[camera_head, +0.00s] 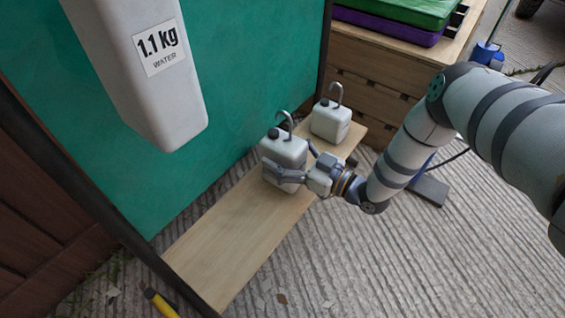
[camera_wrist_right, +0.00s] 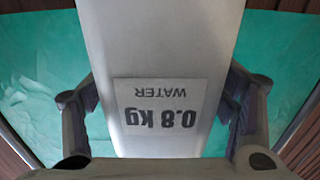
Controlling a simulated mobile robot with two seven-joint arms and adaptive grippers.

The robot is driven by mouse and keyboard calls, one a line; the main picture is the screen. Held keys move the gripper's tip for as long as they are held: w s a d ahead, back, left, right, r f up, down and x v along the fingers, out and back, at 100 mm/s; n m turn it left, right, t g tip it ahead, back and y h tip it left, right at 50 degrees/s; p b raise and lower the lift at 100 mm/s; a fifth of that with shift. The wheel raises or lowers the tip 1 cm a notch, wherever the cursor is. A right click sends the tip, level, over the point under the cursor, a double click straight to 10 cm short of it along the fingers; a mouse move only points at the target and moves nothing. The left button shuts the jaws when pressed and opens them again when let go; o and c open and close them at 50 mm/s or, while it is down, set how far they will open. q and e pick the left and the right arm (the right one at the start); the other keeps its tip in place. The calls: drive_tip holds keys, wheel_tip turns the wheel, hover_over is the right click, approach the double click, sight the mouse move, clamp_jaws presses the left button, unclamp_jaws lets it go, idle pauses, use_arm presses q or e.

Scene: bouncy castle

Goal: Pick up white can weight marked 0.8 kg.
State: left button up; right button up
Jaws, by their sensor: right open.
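The white can weight marked 0.8 kg (camera_head: 283,148) stands upright on a wooden shelf board (camera_head: 232,232), with a grey hook on its top. In the right wrist view the can (camera_wrist_right: 165,40) fills the middle, its "0.8 kg WATER" label upside down. My right gripper (camera_head: 292,164) is open with a finger on either side of the can. In the wrist view a gap shows beside the right finger; whether either finger touches cannot be told. My left gripper is not in view.
A second white hooked can (camera_head: 331,121) stands farther back on the board. A large white weight marked 1.1 kg (camera_head: 165,95) hangs at upper left before a green panel (camera_head: 235,60). Wooden crates (camera_head: 375,75) stand behind. The board's near end is bare.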

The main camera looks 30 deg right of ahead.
clamp_jaws()
drive_tip(key=shift+r, duration=0.1)
